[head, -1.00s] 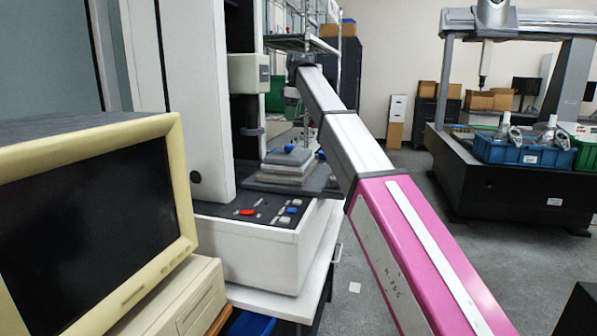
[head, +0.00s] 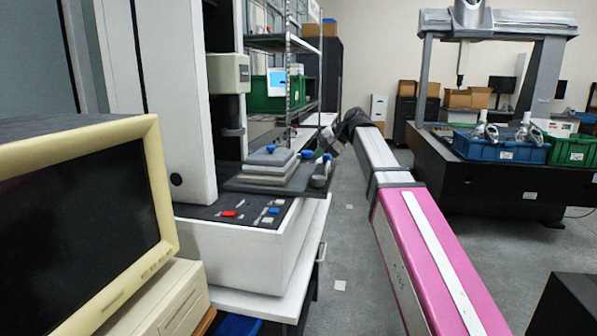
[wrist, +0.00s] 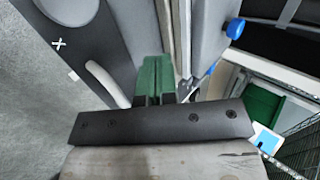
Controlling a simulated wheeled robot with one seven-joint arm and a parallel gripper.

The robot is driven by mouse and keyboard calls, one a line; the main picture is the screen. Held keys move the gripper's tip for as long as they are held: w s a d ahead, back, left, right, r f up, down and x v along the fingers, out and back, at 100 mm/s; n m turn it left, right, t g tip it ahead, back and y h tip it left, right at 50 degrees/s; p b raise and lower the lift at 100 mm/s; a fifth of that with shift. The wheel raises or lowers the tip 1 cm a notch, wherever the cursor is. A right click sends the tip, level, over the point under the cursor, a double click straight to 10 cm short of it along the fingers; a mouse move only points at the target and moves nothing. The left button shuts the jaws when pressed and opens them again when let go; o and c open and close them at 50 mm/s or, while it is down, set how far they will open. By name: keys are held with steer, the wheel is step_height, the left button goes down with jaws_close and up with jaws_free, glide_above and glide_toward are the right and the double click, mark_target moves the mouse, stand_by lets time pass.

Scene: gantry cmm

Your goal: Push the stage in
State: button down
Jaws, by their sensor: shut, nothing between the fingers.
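The stage (head: 264,174) is a stack of pale grey plates on a dark slab with blue knobs. It sits in front of the tall white machine's column, and its right end sticks out past the machine's base. My gripper (head: 334,146) is close to the stage's far right end; I cannot tell whether they touch. In the wrist view, its green fingers (wrist: 153,80) are shut together and empty. A grey body with a blue knob (wrist: 235,28) lies just right of the fingers, probably part of the stage.
An old beige monitor (head: 167,190) fills the near left. The machine's base has a red and blue button panel (head: 248,213). A wire shelf stands behind. A gantry machine (head: 480,180) with blue and green crates stands at the right.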

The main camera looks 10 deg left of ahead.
mark_target(291, 176)
steer(key=x, duration=1)
steer(key=shift+d, duration=0.1)
steer(key=a, duration=0.5)
steer(key=w+a, duration=0.1)
steer(key=a, duration=0.9)
steer(key=shift+w+a, duration=0.15)
steer(key=shift+a, duration=0.05)
